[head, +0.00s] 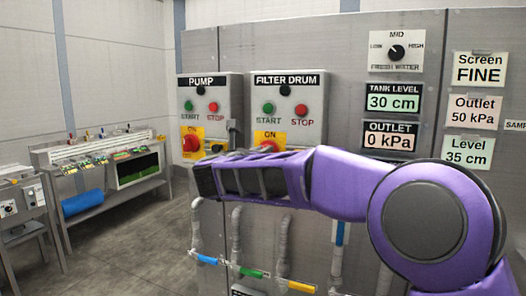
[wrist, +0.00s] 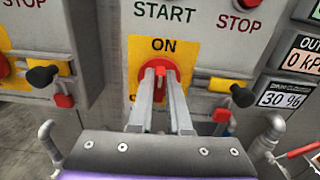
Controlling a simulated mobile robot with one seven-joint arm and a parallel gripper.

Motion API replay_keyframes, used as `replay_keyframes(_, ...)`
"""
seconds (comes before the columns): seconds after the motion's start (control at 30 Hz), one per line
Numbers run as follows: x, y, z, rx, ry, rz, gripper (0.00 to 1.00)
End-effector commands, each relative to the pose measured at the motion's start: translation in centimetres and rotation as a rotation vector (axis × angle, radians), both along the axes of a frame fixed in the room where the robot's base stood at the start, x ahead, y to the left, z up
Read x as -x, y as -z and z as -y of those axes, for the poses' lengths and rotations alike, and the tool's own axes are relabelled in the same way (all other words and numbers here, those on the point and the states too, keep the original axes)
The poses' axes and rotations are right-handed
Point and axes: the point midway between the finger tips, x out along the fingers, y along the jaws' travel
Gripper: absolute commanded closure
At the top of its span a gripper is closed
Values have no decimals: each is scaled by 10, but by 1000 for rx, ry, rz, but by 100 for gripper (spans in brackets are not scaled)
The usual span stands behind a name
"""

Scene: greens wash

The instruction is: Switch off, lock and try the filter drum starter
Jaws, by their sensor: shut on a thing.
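The filter drum starter (head: 308,97) is a grey box with a black knob, a green START button (head: 268,108) and a red STOP button (head: 301,110). Below them is a yellow plate (wrist: 184,48) with a red rotary switch (head: 269,147). In the wrist view my gripper (wrist: 159,76) is shut on the switch's red handle (wrist: 159,71). The handle stands upright, towards ON. The lower plate lettering is mostly hidden by my fingers. In the head view my arm covers the starter's lower part. Black knobs with red pieces hang either side, the right one here (wrist: 243,90).
The pump starter (head: 210,92) is close on the left, with its own red switch (head: 191,143). Gauge panels (head: 392,101) and paper labels are on the right. Pipes with coloured bands (head: 252,272) run below.

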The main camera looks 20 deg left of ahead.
Motion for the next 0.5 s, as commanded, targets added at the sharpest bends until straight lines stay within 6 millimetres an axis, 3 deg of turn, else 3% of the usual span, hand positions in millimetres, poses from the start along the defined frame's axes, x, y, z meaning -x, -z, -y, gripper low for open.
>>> replay_keyframes(0.5, 1, 0, -5, 366, -1, -30, 100)
